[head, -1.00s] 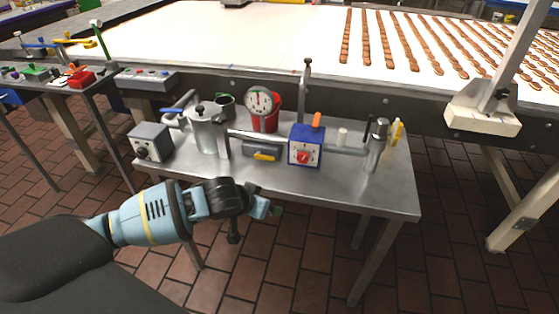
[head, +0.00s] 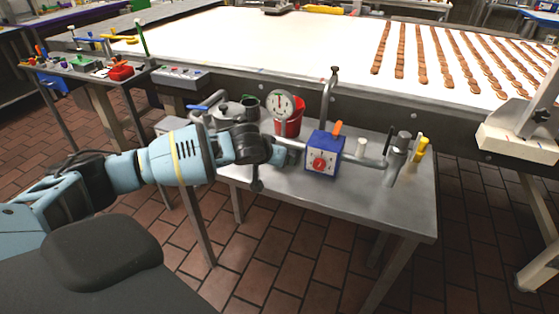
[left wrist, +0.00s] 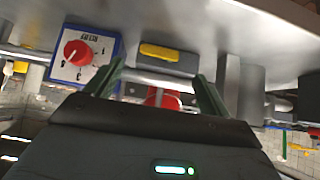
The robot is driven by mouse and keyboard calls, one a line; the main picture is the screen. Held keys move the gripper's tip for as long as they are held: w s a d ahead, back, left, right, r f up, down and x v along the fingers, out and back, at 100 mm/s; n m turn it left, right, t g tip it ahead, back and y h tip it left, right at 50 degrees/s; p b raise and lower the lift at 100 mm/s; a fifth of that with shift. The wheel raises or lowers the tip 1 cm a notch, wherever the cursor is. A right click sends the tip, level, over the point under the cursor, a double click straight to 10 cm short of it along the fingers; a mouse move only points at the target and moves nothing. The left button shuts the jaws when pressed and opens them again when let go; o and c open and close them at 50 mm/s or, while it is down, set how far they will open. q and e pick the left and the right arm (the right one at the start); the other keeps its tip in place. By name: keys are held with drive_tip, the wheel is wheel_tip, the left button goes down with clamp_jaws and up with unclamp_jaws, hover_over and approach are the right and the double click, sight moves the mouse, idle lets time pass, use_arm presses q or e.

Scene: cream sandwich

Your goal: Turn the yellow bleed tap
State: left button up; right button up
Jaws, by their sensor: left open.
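A yellow lever (left wrist: 160,52) sits on a small grey block (left wrist: 153,68) in the left wrist view, which looks upside down. It lies across the gap between my open left fingers (left wrist: 157,82), above the fingertips in the picture; I see no contact. In the head view my left gripper (head: 290,152) reaches over the steel table's front, just left of the blue box, and hides this lever and block. A second yellow handle (head: 422,147) stands at the table's right end, beside a grey upright cylinder (head: 397,158). My right gripper is not in view.
The blue box (head: 323,157) with a red dial and orange lever is close to my gripper.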

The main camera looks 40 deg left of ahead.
use_arm(q)
drive_tip(key=shift+b+x, duration=0.4)
drive_tip(key=shift+x, duration=2.4)
drive_tip(key=shift+c, duration=0.4)
drive_tip(key=c, duration=0.9)
